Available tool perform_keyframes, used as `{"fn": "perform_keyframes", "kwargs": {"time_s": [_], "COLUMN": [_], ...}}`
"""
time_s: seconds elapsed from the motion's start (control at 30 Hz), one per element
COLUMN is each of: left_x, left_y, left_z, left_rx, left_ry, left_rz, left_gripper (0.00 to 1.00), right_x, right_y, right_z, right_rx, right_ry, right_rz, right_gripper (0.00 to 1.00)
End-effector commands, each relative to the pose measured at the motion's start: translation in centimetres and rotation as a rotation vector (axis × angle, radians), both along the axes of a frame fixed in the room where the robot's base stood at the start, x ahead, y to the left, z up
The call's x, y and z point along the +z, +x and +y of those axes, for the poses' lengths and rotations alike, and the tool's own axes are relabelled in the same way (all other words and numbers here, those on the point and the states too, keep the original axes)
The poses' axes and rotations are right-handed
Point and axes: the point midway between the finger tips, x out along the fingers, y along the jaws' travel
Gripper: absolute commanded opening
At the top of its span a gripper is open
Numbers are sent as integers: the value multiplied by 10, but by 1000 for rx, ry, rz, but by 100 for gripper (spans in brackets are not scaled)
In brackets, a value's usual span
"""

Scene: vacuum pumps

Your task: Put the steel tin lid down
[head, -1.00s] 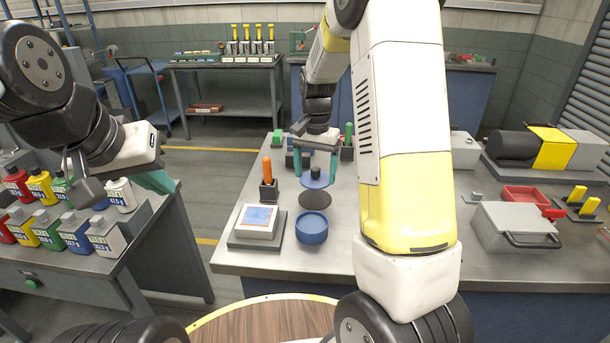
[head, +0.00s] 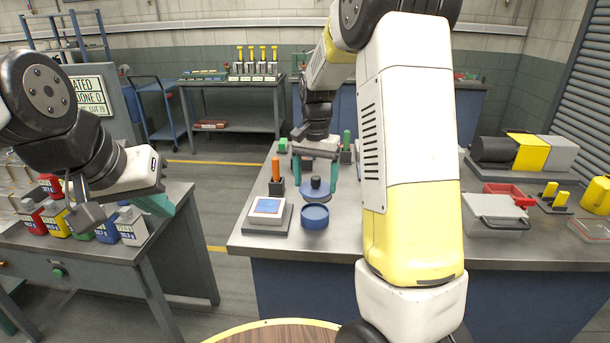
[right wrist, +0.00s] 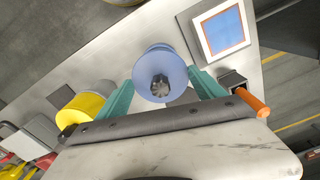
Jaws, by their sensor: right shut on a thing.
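The tin lid (head: 316,193), a round blue disc with a dark knob, is between the fingers of my right gripper (head: 316,180) in the head view. The gripper is shut on it, pointing down, with the lid low over the bench. In the right wrist view the lid (right wrist: 160,83) shows between the teal fingertips (right wrist: 163,92). I cannot tell whether it touches the bench. An open-looking round blue tin (head: 314,218) stands just in front of it. My left gripper (head: 157,202) is at the left, away from the lid; its finger gap is not clear.
A scale-like device with a blue screen (head: 267,211) stands left of the tin. An orange-handled tool in a dark holder (head: 277,180) is close by the lid's left. A grey case (head: 496,214) and red tray (head: 508,193) are at right. Bottles (head: 130,226) stand on the left table.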

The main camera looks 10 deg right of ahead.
Motion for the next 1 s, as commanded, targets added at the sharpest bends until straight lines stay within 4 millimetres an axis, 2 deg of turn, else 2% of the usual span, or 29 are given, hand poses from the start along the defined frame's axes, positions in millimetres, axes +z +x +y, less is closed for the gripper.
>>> {"fn": "perform_keyframes", "kwargs": {"time_s": [0.33, 0.8, 1.0], "left_x": [0, 0, 0], "left_y": [0, 0, 0], "left_z": [0, 0, 0], "left_rx": [0, 0, 0], "left_ry": [0, 0, 0], "left_rz": [0, 0, 0], "left_gripper": [0, 0, 0], "right_x": [-4, -44, -50], "right_y": [0, 0, 0], "right_z": [0, 0, 0], "right_rx": [0, -1, -1], "right_ry": [0, 0, 1], "right_rz": [1, 2, 1], "right_gripper": [31, 31, 31]}}
